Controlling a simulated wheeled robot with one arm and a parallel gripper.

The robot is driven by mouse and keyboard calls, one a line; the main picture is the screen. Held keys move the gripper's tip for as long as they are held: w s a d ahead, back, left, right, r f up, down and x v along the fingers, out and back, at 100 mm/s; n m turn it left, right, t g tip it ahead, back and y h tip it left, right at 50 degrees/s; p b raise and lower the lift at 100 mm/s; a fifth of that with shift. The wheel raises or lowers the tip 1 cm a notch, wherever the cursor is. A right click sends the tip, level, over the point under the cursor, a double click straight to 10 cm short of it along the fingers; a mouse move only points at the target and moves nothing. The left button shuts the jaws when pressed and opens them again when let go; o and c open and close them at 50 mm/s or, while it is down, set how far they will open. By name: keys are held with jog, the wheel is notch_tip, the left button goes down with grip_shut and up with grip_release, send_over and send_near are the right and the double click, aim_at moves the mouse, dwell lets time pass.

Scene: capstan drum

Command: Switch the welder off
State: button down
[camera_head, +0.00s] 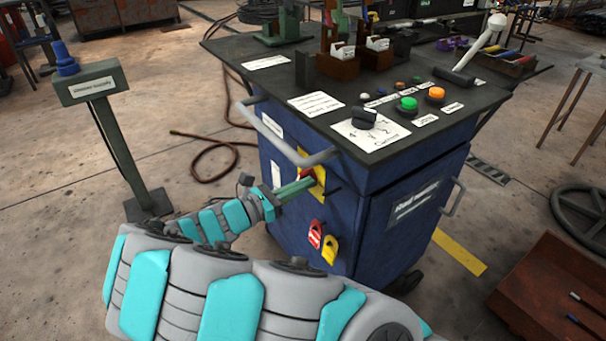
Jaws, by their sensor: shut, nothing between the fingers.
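The welder seems to be the dark blue cabinet (345,215) with a black top, its front and right faces in view. A red rotary switch (306,174) on a yellow plate (319,183) sits on its front face below the grey handle bar. My gripper (312,182) is shut and empty, its green fingers pointing at the plate. The fingertips overlap the switch in the picture; I cannot tell whether they touch it. The fingers and arm hide part of the switch, so its setting is unclear. A black knob (363,117), a green button (407,103) and an orange button (436,93) sit on top.
A grey handle bar (285,140) juts out just above the switch. Red and yellow padlock-like tags (322,242) hang below it. A green post with a blue knob (66,60) stands left. Cable (213,150) lies on the floor. A rusty box (555,285) is at lower right.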

dwell(0.5)
jog(key=p+v, duration=0.1)
jog(key=v, duration=0.7)
dwell(0.4)
